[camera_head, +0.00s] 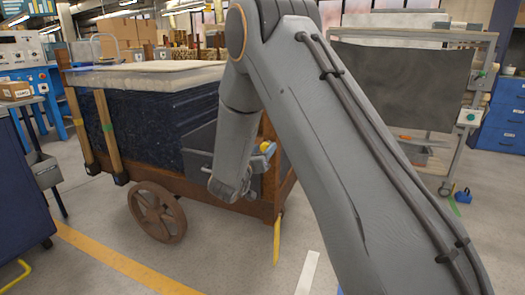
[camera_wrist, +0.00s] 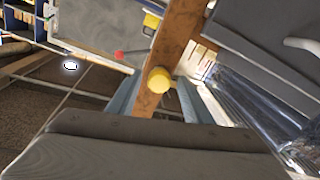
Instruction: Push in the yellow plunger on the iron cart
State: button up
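The yellow plunger (camera_head: 265,146) shows as a small round knob at the near right corner of the iron cart (camera_head: 248,206), partly hidden by my arm. In the wrist view the plunger (camera_wrist: 158,80) is a round yellow cap in front of a rusty brown post (camera_wrist: 180,35) of the cart. My gripper (camera_wrist: 157,98) has its two blue-grey fingers apart, one on each side of the plunger in that picture. They hold nothing that I can see. In the head view my gripper (camera_head: 267,150) is by the plunger; whether it touches cannot be told.
The cart carries a dark blue load (camera_head: 140,115) and has a rusty spoked wheel (camera_head: 157,212). A rack with a dark panel (camera_head: 400,85) stands right, blue drawers (camera_head: 503,115) beyond it. A blue bench (camera_head: 40,80) is left. The floor in front of the cart is clear.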

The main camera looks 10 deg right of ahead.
jog(key=shift+s+a, duration=0.1)
jog(key=p+v, duration=0.1)
jog(key=v, duration=0.6)
jog(key=shift+s+p, duration=0.2)
jog(key=shift+p, duration=0.2)
jog(key=shift+a, duration=0.15)
